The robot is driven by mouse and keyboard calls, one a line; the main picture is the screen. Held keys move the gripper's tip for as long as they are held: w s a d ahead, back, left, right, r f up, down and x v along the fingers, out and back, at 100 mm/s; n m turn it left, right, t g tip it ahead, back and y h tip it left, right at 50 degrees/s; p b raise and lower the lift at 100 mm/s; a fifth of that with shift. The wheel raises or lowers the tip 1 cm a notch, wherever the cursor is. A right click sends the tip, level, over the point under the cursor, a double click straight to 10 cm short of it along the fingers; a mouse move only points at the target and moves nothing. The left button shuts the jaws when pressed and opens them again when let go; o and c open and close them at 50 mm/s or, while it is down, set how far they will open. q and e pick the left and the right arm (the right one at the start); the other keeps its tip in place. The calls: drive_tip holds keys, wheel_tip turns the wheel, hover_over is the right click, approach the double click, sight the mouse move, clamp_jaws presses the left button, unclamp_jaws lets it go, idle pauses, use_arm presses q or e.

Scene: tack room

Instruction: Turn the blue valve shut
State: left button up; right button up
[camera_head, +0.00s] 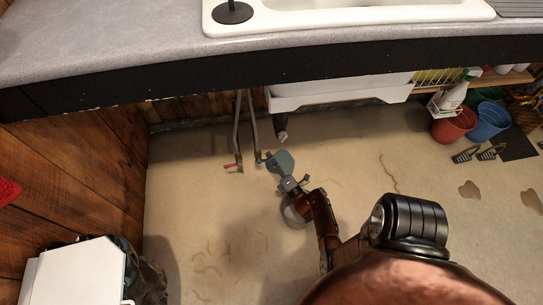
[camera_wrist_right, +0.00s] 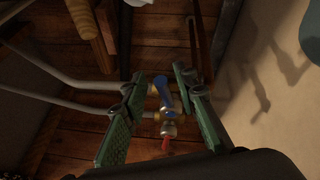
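The blue valve (camera_head: 261,157) is on the right of two thin pipes below the counter. In the right wrist view the blue valve handle (camera_wrist_right: 161,95) shows between the two green-padded fingers of my right gripper (camera_wrist_right: 162,88). The fingers are apart, with a visible gap on at least one side of the handle; I cannot tell whether either finger touches it. In the head view my right gripper (camera_head: 275,164) reaches in from the lower right and partly covers the valve area. A red valve (camera_head: 230,166) sits just left of the blue one. My left gripper is not in view.
The counter (camera_head: 120,45) with a white sink (camera_head: 350,14) overhangs the pipes. A wooden wall (camera_head: 75,180) stands at the left. A red bucket (camera_head: 453,124) and a blue bucket (camera_head: 487,122) stand at the right. The floor (camera_head: 200,220) around the arm is mostly clear.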

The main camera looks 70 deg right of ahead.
wheel_tip(320, 180, up, 10)
drive_tip(key=shift+f, duration=0.15)
idle(0.3)
